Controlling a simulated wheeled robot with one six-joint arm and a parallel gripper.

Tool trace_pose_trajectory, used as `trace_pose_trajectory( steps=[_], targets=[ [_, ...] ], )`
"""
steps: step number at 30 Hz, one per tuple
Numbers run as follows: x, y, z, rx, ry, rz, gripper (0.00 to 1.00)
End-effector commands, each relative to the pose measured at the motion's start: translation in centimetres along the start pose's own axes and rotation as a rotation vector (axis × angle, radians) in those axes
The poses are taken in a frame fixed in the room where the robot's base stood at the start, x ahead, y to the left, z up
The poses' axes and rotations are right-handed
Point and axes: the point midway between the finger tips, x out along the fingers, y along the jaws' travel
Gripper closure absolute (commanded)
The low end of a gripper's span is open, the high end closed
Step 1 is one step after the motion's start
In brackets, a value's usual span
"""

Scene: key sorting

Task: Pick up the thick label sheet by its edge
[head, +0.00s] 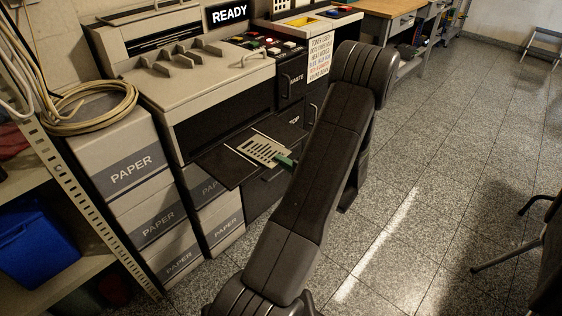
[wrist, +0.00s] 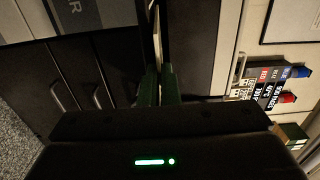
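The label sheet (head: 258,149) is a pale, flat sheet with rows of dark slots. In the head view it lies over the dark tray (head: 222,167) at the front of the beige machine. My gripper (head: 285,160) is at the sheet's right, near edge, with its green fingertips there. In the wrist view the sheet shows edge-on as a thin pale strip (wrist: 157,42) running in between the fingers of my gripper (wrist: 160,86). The fingers are close together with the sheet's edge between them. The exact contact is dark and hard to see.
The beige machine (head: 195,75) stands behind the tray, beside a READY sign (head: 229,14). PAPER boxes (head: 130,172) are stacked at the left, with a coiled cable (head: 92,110) on top. Dark drawers (head: 290,82) stand behind my arm. The floor (head: 440,190) at the right is mostly clear.

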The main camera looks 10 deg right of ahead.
Motion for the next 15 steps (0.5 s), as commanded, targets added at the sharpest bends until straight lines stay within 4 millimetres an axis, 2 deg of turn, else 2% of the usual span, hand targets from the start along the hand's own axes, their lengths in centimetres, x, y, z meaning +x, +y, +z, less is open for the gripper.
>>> trace_pose_trajectory(
  steps=[5,15],
  targets=[
    [0.0,-2.3,0.0,-0.003,0.000,0.000,1.00],
    [-0.6,-2.4,0.0,-0.001,0.001,0.000,1.00]
  ],
)
